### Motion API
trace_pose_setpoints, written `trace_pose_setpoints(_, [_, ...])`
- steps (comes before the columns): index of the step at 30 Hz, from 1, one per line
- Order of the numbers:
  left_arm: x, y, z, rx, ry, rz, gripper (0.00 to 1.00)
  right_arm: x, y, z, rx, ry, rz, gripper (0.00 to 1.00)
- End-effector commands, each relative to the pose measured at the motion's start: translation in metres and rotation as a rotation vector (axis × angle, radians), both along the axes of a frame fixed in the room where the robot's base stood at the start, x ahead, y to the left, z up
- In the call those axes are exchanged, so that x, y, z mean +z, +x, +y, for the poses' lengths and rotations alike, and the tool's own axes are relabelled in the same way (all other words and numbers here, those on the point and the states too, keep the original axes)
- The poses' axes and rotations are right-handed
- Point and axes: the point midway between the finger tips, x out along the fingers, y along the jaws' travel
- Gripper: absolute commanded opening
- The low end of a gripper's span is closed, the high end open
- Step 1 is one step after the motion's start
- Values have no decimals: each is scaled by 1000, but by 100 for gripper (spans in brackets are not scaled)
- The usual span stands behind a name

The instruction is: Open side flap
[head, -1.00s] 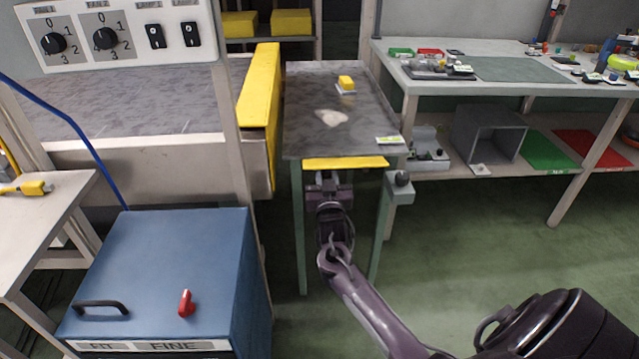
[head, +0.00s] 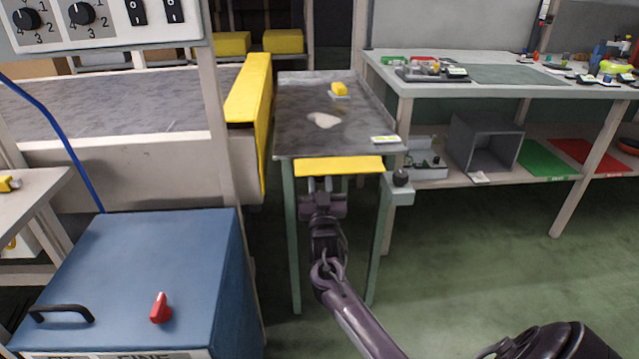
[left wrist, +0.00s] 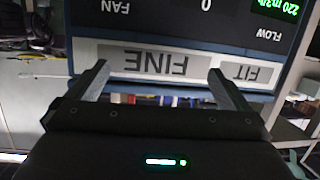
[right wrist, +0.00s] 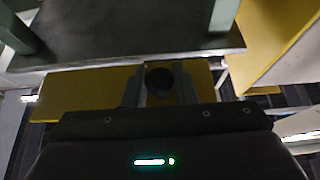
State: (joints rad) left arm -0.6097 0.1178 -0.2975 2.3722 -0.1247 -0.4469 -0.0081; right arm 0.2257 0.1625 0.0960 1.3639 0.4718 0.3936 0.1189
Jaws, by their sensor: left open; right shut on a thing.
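The yellow side flap (head: 339,166) is at the near end of the small grey table (head: 300,148). In the head view its broad face shows, sloping just below the table edge. My right gripper (head: 320,184) is at the flap's near lower side. In the right wrist view the flap (right wrist: 85,97) lies ahead, and my right gripper (right wrist: 160,84) is shut on a round black knob (right wrist: 159,78) in front of it. My left gripper (left wrist: 160,78) is open and empty, facing a panel labelled FINE (left wrist: 150,61). It is outside the head view.
A blue cabinet (head: 150,260) with a red knob stands at the near left. A tall yellow guard (head: 250,95) borders the table's left side. A grey bracket with a dark knob (head: 401,177) sits at the table's right corner. Green floor is free at the right.

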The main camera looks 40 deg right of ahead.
Motion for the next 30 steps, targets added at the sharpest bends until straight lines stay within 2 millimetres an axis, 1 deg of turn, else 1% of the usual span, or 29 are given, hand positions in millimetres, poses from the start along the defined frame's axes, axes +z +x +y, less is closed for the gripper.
trace_pose_setpoints(4, [12,4,-1,1,-25,-58,100,-1,0,0,1,-4,-6,0])
trace_pose_setpoints(12, [14,4,-1,2,-27,-61,100,-1,0,0,1,-4,-6,0])
trace_pose_setpoints(13, [14,4,-1,1,-26,-61,100,-1,0,0,1,-4,-6,26])
trace_pose_setpoints(17, [13,4,-1,1,-26,-61,100,-1,0,0,1,-4,-6,43])
trace_pose_setpoints(18, [13,4,-1,1,-26,-61,100,-1,0,0,1,-4,-6,44])
trace_pose_setpoints(25, [14,3,-1,1,-26,-61,100,-1,0,0,0,-4,-6,44])
trace_pose_setpoints(28, [13,3,-1,1,-23,-52,100,-3,-3,2,1,-4,-5,44])
trace_pose_setpoints(29, [10,2,-1,0,-16,-39,100,-5,-5,4,1,-3,-4,44])
trace_pose_setpoints(30, [1,0,0,-1,-3,-3,100,-7,-9,6,1,-3,-4,44])
